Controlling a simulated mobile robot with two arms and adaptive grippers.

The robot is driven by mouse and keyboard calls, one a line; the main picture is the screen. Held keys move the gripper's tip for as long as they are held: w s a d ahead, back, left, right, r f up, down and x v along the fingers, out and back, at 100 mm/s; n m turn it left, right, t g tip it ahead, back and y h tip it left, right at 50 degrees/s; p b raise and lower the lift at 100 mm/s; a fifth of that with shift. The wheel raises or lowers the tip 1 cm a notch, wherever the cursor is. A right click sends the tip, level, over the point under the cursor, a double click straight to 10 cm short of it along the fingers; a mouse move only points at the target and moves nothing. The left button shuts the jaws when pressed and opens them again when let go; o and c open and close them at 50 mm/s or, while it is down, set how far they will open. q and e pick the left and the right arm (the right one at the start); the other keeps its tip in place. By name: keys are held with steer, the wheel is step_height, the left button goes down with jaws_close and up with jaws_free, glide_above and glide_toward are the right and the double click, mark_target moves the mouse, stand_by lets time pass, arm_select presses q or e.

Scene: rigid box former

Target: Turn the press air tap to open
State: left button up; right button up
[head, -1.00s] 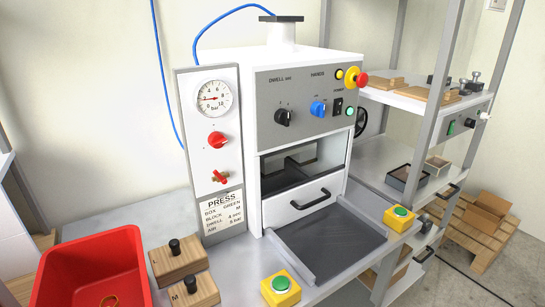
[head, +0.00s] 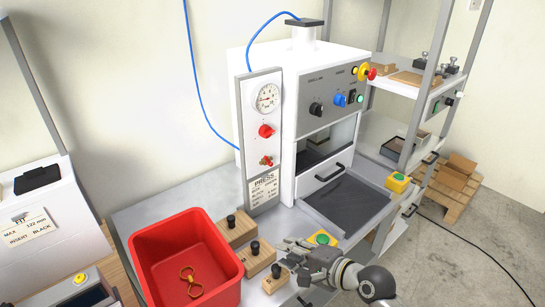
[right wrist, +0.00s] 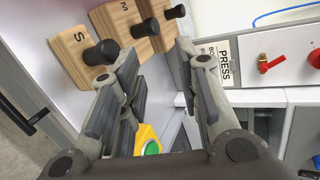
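The press air tap (head: 266,161), small with a red handle on a brass body, sits low on the grey panel of the press, under the round red knob (head: 266,131) and the gauge (head: 267,97). In the right wrist view the tap (right wrist: 270,64) shows at the right, beyond the fingers and clear of them. My right gripper (head: 291,256) is in front of the press, beside the wooden blocks and well short of the tap. In the right wrist view its fingers (right wrist: 158,58) are spread with nothing between them. My left gripper is not in view.
Wooden blocks with black knobs (head: 258,261) stand between the red bin (head: 143,248) and my right gripper. A yellow box with a green button (head: 322,238) is close behind the gripper. The PRESS sign (head: 264,190) is below the tap.

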steer(key=w+r+m+t+y, duration=0.1)
steer(key=w+r+m+t, duration=0.1)
steer(key=w+r+m, duration=0.4)
steer(key=m+t, duration=0.3)
steer(key=m, duration=0.2)
glide_toward(268, 160)
steer(key=x, duration=0.8)
steer(key=shift+a+r, duration=0.1)
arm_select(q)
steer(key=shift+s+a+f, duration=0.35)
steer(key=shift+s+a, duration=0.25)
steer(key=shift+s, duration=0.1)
arm_select(e)
jaws_close()
